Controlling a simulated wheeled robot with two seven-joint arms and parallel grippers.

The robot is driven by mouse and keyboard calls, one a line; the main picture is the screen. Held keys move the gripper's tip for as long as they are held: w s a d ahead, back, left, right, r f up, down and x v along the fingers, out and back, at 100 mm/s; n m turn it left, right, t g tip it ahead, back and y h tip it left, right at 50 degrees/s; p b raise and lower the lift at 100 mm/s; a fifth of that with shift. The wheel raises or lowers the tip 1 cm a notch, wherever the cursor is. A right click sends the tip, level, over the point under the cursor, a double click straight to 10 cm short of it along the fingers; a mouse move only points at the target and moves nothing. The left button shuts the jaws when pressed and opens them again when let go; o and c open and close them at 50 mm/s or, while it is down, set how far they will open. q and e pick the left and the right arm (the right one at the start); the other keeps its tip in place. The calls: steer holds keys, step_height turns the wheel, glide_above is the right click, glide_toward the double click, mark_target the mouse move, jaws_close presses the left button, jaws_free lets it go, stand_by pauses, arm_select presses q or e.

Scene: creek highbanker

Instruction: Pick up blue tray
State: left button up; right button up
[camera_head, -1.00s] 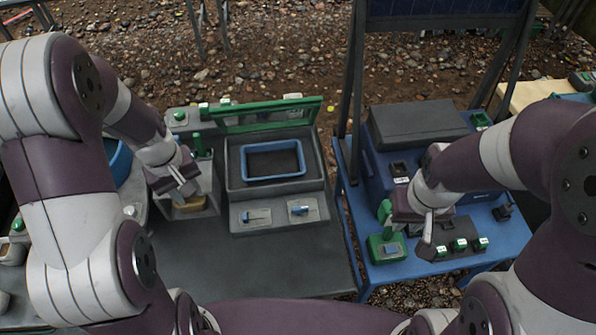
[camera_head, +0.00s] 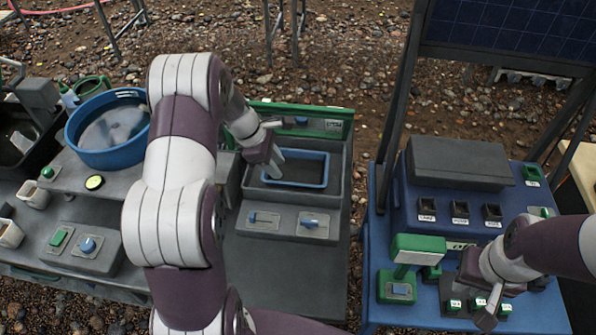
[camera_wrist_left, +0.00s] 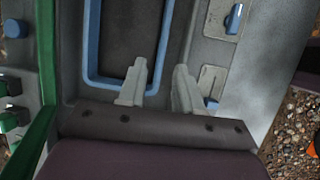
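The blue tray (camera_head: 325,170) is a shallow rectangle with a blue rim and dark inside. It lies in the recess of the grey machine with the raised green lid. My left gripper (camera_head: 276,170) is at the tray's left end in the head view. In the left wrist view its two fingers (camera_wrist_left: 158,85) are apart with a gap between them. One finger overlaps the tray's rim (camera_wrist_left: 92,45) in that view; whether they touch cannot be told. My right gripper (camera_head: 484,312) hangs over the blue table at the right, with its fingertips hard to make out.
The grey machine's front panel (camera_head: 288,222) has two blue-handled switches. The green lid (camera_head: 300,118) stands behind the tray. A round blue basin (camera_head: 108,130) is at the left. The blue table (camera_head: 540,312) at the right carries a dark box and green-and-white devices.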

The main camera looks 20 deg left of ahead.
mark_target(287, 183)
arm_select(q)
steer(key=shift+x, duration=0.8)
steer(key=x, duration=0.5)
steer(key=shift+d+f, duration=0.2)
steer(key=shift+f, duration=0.15)
jaws_close()
